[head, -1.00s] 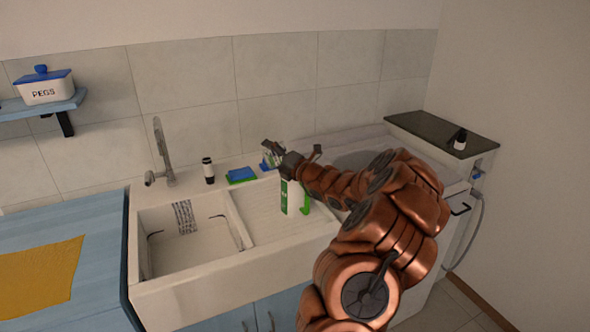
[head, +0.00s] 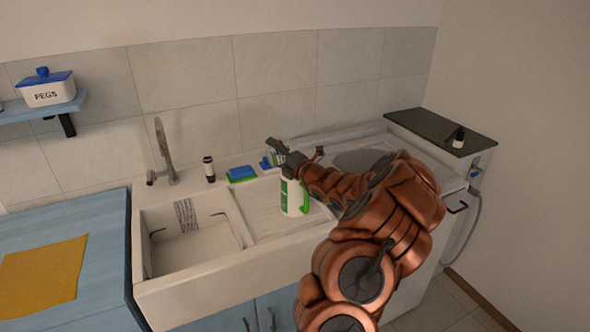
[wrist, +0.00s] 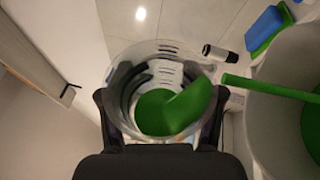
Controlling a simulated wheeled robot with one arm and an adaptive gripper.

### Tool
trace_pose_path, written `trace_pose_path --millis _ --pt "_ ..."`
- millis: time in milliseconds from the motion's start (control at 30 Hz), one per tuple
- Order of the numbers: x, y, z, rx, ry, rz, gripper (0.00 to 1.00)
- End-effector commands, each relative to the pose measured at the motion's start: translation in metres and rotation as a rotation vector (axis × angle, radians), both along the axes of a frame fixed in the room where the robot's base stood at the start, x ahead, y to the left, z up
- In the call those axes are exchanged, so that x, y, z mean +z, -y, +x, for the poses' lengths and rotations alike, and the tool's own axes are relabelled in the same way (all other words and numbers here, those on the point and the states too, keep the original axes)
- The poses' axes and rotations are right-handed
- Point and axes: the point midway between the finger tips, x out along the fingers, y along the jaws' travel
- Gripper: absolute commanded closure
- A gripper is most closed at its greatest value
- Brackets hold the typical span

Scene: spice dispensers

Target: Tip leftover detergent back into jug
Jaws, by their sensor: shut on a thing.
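My gripper (wrist: 160,118) is shut on a clear measuring cup (wrist: 118,82) with dark scale marks, one finger on each side. Green detergent (wrist: 155,110) lies in the cup, and a green patch reaches toward its right side; I cannot tell whether it is moving liquid. In the head view my gripper (head: 281,158) is above and behind the jug (head: 292,198), which is white with a green handle and label and stands upright on the drainer. The jug (wrist: 258,125) is close on the right in the wrist view. My arm partly hides the cup in the head view.
The sink basin (head: 190,250) is left of the jug. A wall is on the right.

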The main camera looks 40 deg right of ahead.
Motion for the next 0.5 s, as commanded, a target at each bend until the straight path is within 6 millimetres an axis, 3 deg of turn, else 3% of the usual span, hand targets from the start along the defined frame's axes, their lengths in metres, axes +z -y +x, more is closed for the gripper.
trace_pose_path --millis 500 --pt "0.0031 0.0015 -0.0002 0.000 0.018 0.046 0.79"
